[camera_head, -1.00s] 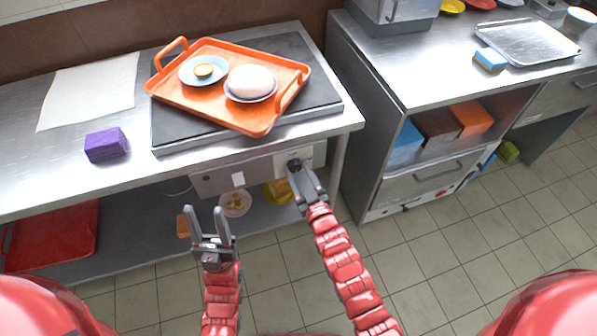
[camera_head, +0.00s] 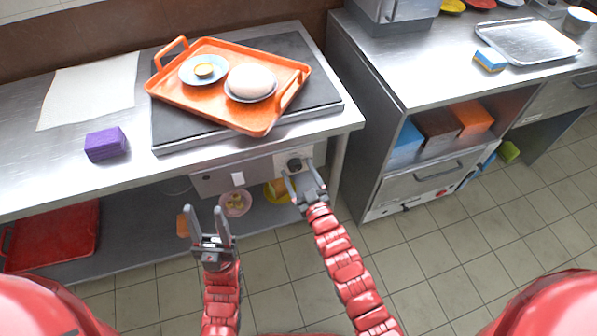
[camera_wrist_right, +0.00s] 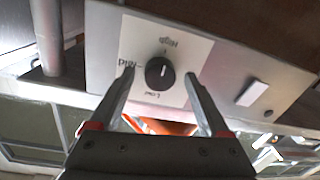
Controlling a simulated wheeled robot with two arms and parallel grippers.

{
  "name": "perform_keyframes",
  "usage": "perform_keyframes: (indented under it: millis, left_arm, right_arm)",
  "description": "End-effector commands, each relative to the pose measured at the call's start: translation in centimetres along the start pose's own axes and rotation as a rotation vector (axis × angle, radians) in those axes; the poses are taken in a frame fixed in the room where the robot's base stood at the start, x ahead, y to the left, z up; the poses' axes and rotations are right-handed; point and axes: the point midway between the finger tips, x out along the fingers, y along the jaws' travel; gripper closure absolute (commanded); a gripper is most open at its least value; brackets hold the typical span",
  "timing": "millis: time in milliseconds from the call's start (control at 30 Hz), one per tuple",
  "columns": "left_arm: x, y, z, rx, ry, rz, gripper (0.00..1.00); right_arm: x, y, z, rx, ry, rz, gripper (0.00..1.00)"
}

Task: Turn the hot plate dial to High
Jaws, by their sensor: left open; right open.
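The hot plate dial (camera_head: 294,164) is a round black knob on a pale label plate at the right of the hot plate's front panel. In the right wrist view the dial (camera_wrist_right: 158,72) shows a short white mark, roughly in line with the High label, which appears upside down at the top. Mid is at the left and Low at the bottom. My right gripper (camera_head: 301,173) is open just in front of the dial, fingertips on either side of it in the picture; contact cannot be seen. My left gripper (camera_head: 207,209) is open and empty, left of the dial.
An orange tray (camera_head: 207,111) with a bowl and a small dish sits on the dark hot plate (camera_head: 178,131). A white switch (camera_head: 238,179) is left of the dial. A purple sponge (camera_head: 106,144) lies on the counter. A shelf below holds several items.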

Motion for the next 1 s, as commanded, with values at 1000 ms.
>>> perform_keyframes:
  millis: [1000]
  left_arm:
    - [-1.0,0.1,0.2,0.000,0.000,0.000,0.52]
  right_arm:
    - [-17.0,0.0,0.1,0.000,0.000,0.000,0.20]
